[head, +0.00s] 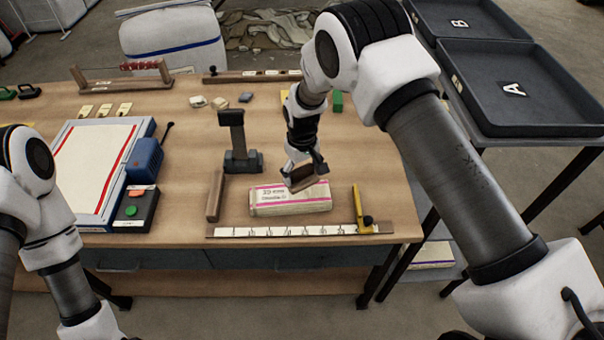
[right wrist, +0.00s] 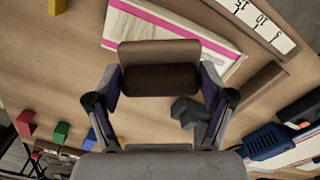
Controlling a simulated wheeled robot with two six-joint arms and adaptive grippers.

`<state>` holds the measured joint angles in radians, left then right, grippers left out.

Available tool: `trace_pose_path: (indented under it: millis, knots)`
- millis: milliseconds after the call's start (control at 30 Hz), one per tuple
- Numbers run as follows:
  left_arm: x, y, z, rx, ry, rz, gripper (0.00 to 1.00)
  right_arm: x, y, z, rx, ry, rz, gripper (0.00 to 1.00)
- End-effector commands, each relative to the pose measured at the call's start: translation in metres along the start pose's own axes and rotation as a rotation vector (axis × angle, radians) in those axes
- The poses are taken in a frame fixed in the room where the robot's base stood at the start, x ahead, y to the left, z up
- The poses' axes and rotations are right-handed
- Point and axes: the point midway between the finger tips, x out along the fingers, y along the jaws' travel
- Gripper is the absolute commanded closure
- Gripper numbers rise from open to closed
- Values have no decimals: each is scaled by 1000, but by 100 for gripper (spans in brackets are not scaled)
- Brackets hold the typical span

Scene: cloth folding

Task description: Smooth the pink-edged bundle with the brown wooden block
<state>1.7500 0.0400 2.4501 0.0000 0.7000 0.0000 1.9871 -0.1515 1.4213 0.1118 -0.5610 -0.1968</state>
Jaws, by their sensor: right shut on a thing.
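The pink-edged bundle (head: 290,205) is a pale, flat packet with printing and a pink stripe, lying near the table's front edge. It also shows in the right wrist view (right wrist: 205,42), partly hidden by the block. My right gripper (head: 304,174) is shut on the brown wooden block (head: 301,185), which sits between its two fingers in the right wrist view (right wrist: 160,68). The block is over the bundle's back part; I cannot tell whether it touches. My left arm shows at the left, but its gripper is out of view.
A ruler strip (head: 290,231) with a yellow stop (head: 359,208) lies in front of the bundle. A wooden bar (head: 215,196) and a dark upright stand (head: 237,150) are to its left. A blue-handled board (head: 95,165) lies further left. Trays (head: 515,90) stand at right.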

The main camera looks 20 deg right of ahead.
Motion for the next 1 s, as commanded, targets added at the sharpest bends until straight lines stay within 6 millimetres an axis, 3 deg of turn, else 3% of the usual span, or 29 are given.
trace_pose_path:
  millis: [67, 367, 667, 1000]
  knots:
    - [-8, 0, 0, 0, 0, 0, 100, -10, 0, 0, 0, 0, 0, 47]
    - [-7, 0, 0, 0, 0, 0, 100, -10, 0, 0, 0, 0, 0, 47]
    - [-29, 0, 0, 0, 0, 0, 100, -40, 0, 0, 0, 0, 0, 47]
    - [-28, 0, 0, 0, 0, 0, 100, -40, 0, 0, 0, 0, 0, 47]
